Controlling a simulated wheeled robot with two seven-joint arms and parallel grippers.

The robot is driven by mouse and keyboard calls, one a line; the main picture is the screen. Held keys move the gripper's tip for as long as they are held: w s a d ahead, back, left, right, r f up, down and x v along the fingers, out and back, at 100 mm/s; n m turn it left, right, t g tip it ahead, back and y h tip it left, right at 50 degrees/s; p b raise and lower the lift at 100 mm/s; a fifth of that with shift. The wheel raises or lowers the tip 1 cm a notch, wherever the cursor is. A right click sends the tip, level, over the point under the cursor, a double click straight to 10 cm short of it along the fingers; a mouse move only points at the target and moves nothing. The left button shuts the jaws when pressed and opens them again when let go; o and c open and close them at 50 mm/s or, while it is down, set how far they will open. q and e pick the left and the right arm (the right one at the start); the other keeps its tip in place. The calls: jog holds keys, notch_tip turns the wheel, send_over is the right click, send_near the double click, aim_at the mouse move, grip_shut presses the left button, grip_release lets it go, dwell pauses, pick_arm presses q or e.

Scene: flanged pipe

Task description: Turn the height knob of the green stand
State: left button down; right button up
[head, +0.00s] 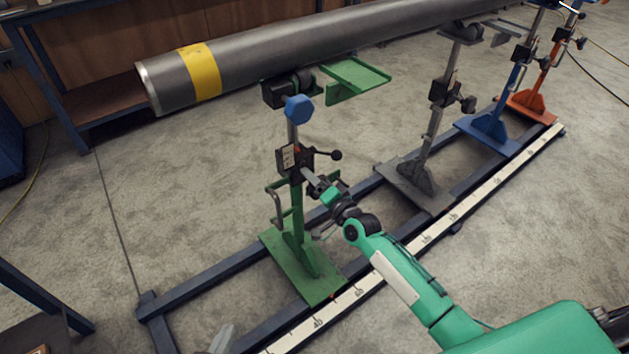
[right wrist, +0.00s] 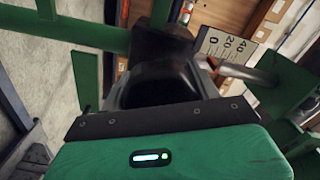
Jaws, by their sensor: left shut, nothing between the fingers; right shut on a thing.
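The green stand (head: 297,225) stands upright on its green base plate, under the near end of the pipe. A black block (head: 287,160) with a pale scale plate sits on its column, and a lever with a black ball (head: 336,155) sticks out to the right. My right gripper (head: 317,184) is shut at the block's lower right, on what appears to be the height knob, which it mostly hides. In the right wrist view, dark fingers reach toward the stand beside the scale (right wrist: 228,47). My left gripper (head: 222,339) shows only partly at the bottom edge, shut and empty.
The grey pipe (head: 300,48) with a yellow band lies above across several stands. Grey (head: 420,185), blue (head: 490,128) and orange (head: 532,105) stands follow on the dark rail frame with a white ruler (head: 440,228). Open floor lies left.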

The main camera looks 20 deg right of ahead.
pick_arm(q)
jog(key=shift+a, duration=0.15)
pick_arm(e)
jog(key=shift+f, duration=0.1)
dwell(0.3)
jog(key=o, duration=1)
pick_arm(q)
jog(key=a+g, duration=0.1)
jog(key=a+g+y+p, duration=0.1)
jog(key=a+p, duration=0.1)
jog(key=shift+s+a+f+g+y, duration=0.15)
jog(key=shift+s+f+g+y, duration=0.1)
jog(key=shift+f+g+y, duration=0.15)
pick_arm(e)
jog(key=v, duration=1.4)
jog(key=shift+w, duration=0.1)
